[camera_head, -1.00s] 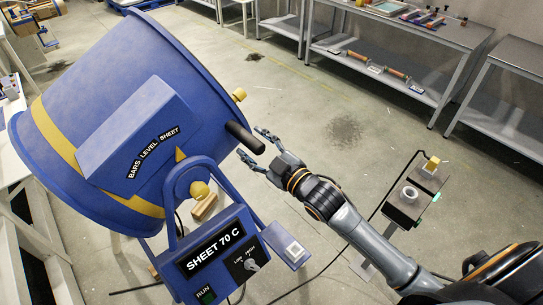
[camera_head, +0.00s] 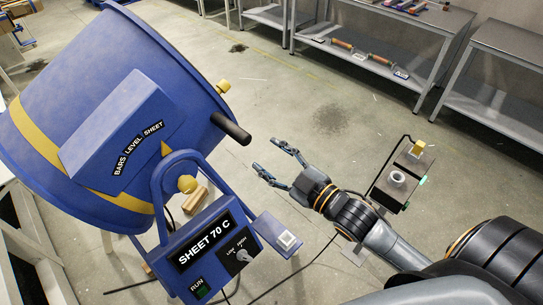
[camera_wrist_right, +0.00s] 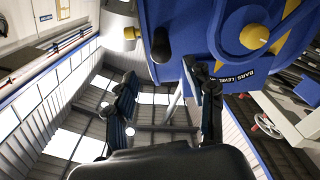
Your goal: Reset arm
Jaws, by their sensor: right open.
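My right gripper (camera_head: 268,161) is open and empty in the head view, to the right of the big blue drum machine (camera_head: 90,75). Its fingers point up and left, apart from the black handle (camera_head: 231,128) on the drum's side. In the right wrist view the open fingers of my right gripper (camera_wrist_right: 165,105) show with nothing between them, and the black handle (camera_wrist_right: 160,46) and blue drum (camera_wrist_right: 200,35) are ahead of them. My left gripper is in neither view.
The control box (camera_head: 215,255) reads "SHEET 70 C". A small stand with dark boxes (camera_head: 405,180) is right of my right forearm. Metal shelves (camera_head: 385,45) line the back. Concrete floor between is clear.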

